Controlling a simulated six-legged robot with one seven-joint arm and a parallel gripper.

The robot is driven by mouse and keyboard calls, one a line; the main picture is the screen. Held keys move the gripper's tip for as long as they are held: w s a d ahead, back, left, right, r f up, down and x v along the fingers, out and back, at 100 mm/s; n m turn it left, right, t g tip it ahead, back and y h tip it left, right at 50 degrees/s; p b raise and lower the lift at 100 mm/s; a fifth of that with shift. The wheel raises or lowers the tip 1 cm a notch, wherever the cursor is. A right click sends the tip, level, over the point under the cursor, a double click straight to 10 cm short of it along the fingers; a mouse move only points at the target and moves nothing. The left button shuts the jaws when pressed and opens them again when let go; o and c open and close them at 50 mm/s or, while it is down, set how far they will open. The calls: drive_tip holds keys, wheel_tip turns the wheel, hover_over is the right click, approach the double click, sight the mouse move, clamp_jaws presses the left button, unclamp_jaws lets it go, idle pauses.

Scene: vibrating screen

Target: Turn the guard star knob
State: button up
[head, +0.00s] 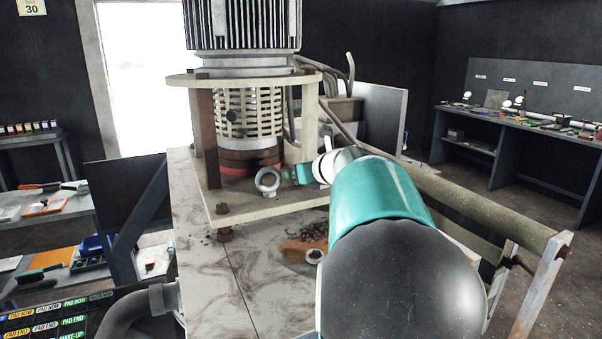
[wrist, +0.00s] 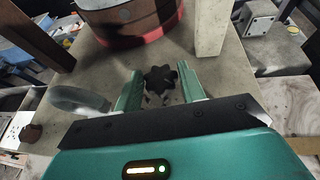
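A black star-shaped knob (wrist: 160,82) shows in the wrist view, in front of the red ring at the base of the guarded drum. My gripper (wrist: 159,88) is open, with one green finger on each side of the knob. I cannot tell whether the fingers touch it or how deep it sits between them. In the head view my gripper (head: 293,173) is low at the right of the drum, and the star knob there is hidden or too small to tell. The slatted guard (head: 262,112) stands above, with a small dark round part (head: 232,116) on it.
A metal eye ring (head: 267,181) stands just left of my gripper and also shows in the wrist view (wrist: 80,101). Posts (head: 207,135) hold the upper plate beside the drum. A rusty patch with dark bits (head: 313,232) lies on the deck below. A rail (head: 485,212) runs at right.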

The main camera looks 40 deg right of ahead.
drive_tip(key=shift+d+n+y, duration=0.1)
drive_tip(key=shift+n+y, duration=0.3)
drive_tip(key=n+y, duration=0.1)
drive_tip(key=y, duration=0.1)
drive_tip(key=n+y, duration=0.4)
drive_tip(key=shift+d+f+g, duration=0.1)
drive_tip(key=shift+d+g, duration=0.3)
drive_tip(key=n+g+y, duration=0.2)
drive_tip(key=n+y, duration=0.2)
drive_tip(key=shift+w+d+n+g+y, duration=0.25)
drive_tip(key=shift+n+g+y, duration=0.05)
drive_tip(key=shift+g, duration=0.1)
drive_tip(key=shift+w+n+g+y, duration=0.1)
drive_tip(key=shift+n+g+y, duration=1.15)
drive_tip(key=shift+n, duration=0.25)
drive_tip(key=shift+g, duration=0.25)
drive_tip(key=o, duration=1)
drive_tip(key=shift+c, duration=0.2)
